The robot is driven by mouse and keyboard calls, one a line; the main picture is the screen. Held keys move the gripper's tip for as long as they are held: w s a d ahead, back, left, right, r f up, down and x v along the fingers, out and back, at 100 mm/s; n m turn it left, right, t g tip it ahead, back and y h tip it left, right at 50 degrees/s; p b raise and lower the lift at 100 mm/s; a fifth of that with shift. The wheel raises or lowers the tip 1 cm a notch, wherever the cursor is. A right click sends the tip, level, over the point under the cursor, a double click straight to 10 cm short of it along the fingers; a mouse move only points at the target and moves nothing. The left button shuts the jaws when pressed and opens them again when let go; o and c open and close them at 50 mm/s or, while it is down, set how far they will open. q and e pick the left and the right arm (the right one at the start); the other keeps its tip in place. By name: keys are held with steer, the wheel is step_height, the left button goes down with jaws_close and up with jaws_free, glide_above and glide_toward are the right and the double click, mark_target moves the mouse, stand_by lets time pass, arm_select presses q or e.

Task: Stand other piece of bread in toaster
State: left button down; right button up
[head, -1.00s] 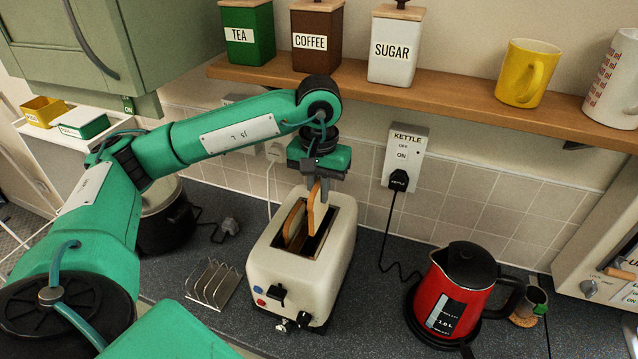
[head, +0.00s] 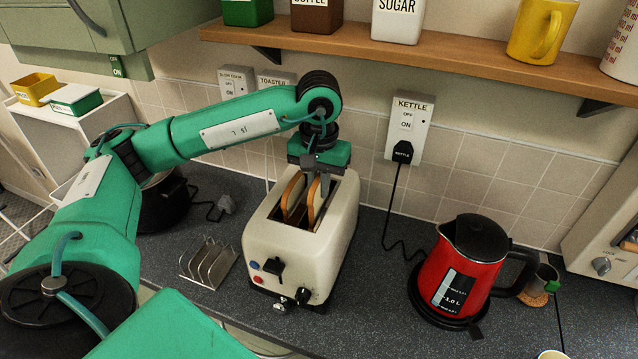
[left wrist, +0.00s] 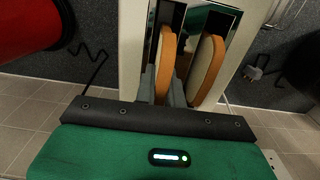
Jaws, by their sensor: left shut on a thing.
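The cream toaster (head: 292,259) stands on the dark worktop, its slots facing up. One slice of bread (head: 293,192) stands upright in its left slot; it also shows in the left wrist view (left wrist: 207,70). The other slice of bread (head: 314,203) is upright in the right slot, its top part above the opening. My left gripper (head: 318,184) is over the toaster, its fingers shut on this right slice, one on each face, as the left wrist view shows (left wrist: 163,92). The slices' lower parts are hidden inside the toaster. My right gripper is out of view.
A wire toast rack (head: 208,263) stands left of the toaster. A red kettle (head: 465,272) is to the right, with clear worktop between. A wooden shelf (head: 420,65) with canisters and mugs runs along the wall above. A dark pot (head: 163,205) stands behind my left arm.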

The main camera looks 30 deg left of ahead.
arm_select(q)
steer(key=c, duration=1.4)
jaws_free()
steer(key=shift+r, duration=0.25)
step_height(320, 180, up, 11)
steer(key=shift+r+b, duration=0.1)
steer(key=shift+b, duration=0.75)
steer(key=shift+r, duration=1.05)
